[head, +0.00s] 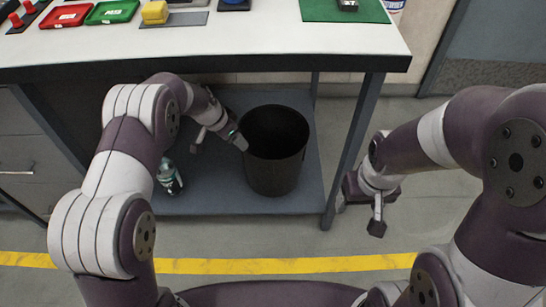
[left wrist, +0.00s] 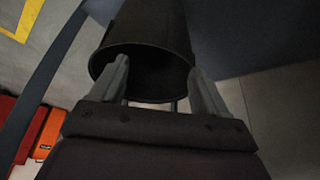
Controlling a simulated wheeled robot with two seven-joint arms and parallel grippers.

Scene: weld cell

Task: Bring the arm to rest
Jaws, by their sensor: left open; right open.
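My left arm reaches under the workbench. Its left gripper (head: 220,138) is beside the left rim of a black bin (head: 275,172) on the lower shelf. In the left wrist view the two fingers of the left gripper (left wrist: 163,82) are apart with nothing between them, in front of the open mouth of the bin (left wrist: 150,35). I cannot tell whether they touch the rim. My right gripper (head: 360,208) hangs low, right of the bench leg, open and empty.
The workbench (head: 220,45) carries a red tray (head: 64,15), a green tray (head: 112,11), a yellow block (head: 154,12) and a green mat (head: 325,11). A clear bottle (head: 169,177) stands on the lower shelf (head: 222,193) left of the bin. A yellow line (head: 270,266) crosses the floor.

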